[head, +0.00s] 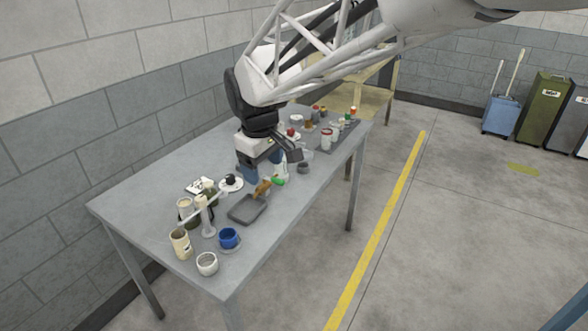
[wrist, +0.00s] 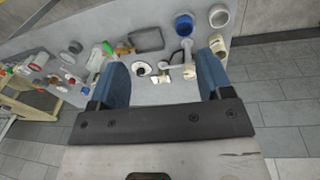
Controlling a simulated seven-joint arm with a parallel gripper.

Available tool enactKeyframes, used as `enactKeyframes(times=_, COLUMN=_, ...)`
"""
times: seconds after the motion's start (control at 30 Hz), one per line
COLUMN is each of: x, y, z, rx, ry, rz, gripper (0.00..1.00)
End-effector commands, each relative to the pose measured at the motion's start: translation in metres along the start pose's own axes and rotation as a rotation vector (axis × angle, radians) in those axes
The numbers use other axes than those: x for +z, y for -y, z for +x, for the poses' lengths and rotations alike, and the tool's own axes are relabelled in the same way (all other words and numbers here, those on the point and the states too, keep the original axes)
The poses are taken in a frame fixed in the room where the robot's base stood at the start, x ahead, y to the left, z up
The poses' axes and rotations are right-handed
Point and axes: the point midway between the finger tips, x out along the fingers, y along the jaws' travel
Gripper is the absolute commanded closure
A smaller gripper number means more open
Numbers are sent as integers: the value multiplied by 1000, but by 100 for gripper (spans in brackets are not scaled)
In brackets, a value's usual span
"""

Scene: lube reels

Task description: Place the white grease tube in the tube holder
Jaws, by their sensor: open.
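My gripper (head: 263,171) is open above the middle of the grey table, its blue fingers pointing down. In the wrist view, my gripper (wrist: 163,72) shows no object held between its fingers. A white upright piece with a side arm (head: 205,217) stands near the table's front left; in the wrist view it also shows (wrist: 187,57) beyond the fingers. I cannot tell for certain which of these is the white grease tube. I cannot make out the tube holder clearly; my gripper hides part of the table.
The grey table (head: 150,185) holds a dark tray (head: 247,209), a blue cup (head: 229,237), a white cup (head: 207,263), a cream can (head: 181,244) and a green-and-tan item (head: 264,187). Several small containers crowd the far end. The table's left part is clear.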

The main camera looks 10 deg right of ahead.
Motion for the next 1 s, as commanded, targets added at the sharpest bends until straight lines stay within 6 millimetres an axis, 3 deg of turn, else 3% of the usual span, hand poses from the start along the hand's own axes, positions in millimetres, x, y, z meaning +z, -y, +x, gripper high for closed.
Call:
enactKeyframes(times=0.3, x=91, y=14, z=-17, rx=11, ry=-42, rz=251, gripper=27)
enactKeyframes(times=0.6, x=170, y=38, z=-18, rx=18, ry=-83, rz=486, gripper=27)
enactKeyframes(times=0.8, x=212, y=56, z=-12, rx=20, ry=-107, rz=624, gripper=27)
enactKeyframes(times=1.0, x=234, y=66, z=-8, rx=20, ry=-121, rz=702, gripper=27)
